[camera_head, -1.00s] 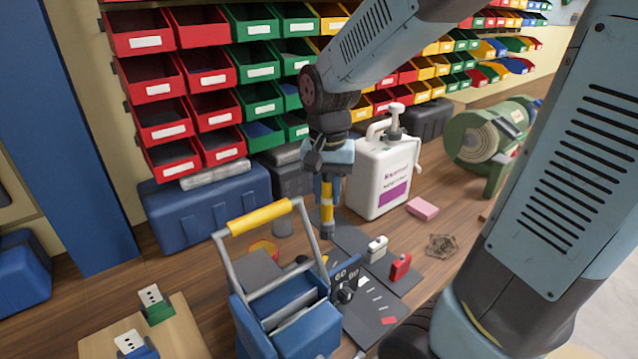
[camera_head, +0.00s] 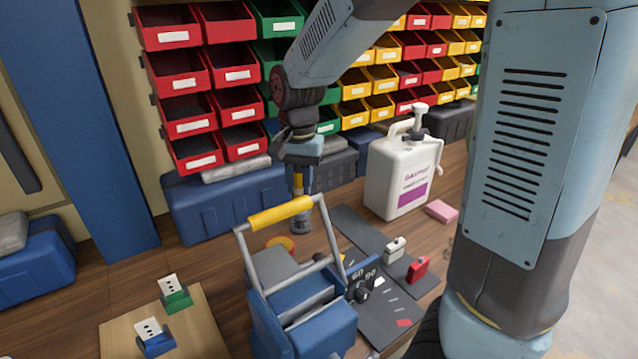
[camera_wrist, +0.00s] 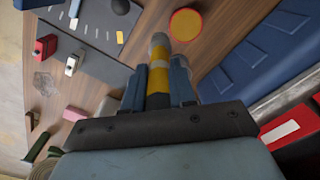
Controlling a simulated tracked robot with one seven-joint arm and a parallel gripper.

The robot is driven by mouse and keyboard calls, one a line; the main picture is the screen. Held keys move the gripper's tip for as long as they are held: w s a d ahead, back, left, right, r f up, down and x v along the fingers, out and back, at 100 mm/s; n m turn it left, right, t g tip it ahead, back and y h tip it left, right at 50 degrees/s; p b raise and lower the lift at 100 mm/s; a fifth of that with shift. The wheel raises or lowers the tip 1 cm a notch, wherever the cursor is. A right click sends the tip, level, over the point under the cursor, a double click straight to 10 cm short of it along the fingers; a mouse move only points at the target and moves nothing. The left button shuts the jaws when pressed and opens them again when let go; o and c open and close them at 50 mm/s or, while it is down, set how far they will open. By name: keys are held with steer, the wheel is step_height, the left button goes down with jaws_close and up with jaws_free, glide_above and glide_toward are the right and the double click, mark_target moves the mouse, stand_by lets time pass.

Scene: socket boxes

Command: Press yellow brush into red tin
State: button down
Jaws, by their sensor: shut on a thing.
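My gripper (camera_head: 302,178) is shut on the yellow brush (camera_wrist: 158,72), which has a yellow band and a grey end. The red tin (camera_wrist: 186,24) is round with a red rim and yellow inside, in the wrist view just beyond and right of the brush tip. In the head view the tin (camera_head: 284,241) is partly hidden by the carrier handle, left of the brush's lower end. Brush and tin look apart; the height between them is unclear.
A blue carrier with a yellow handle (camera_head: 280,213) stands in front of the brush. A dark mat (camera_head: 385,306) with red and white small items lies right. A white pump jug (camera_head: 397,180) and blue case (camera_head: 225,203) stand behind. A wooden board (camera_head: 130,329) is front left.

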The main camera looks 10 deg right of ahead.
steer(key=w+a+f, duration=0.2)
steer(key=a+f, duration=0.3)
steer(key=f, duration=0.2)
steer(key=shift+w+a, duration=0.25)
steer(key=shift+w, duration=0.1)
stand_by(0.5)
steer(key=shift+f, duration=0.55)
stand_by(2.1)
steer(key=shift+r, duration=0.1)
step_height(320, 180, up, 7)
stand_by(1.0)
stand_by(0.4)
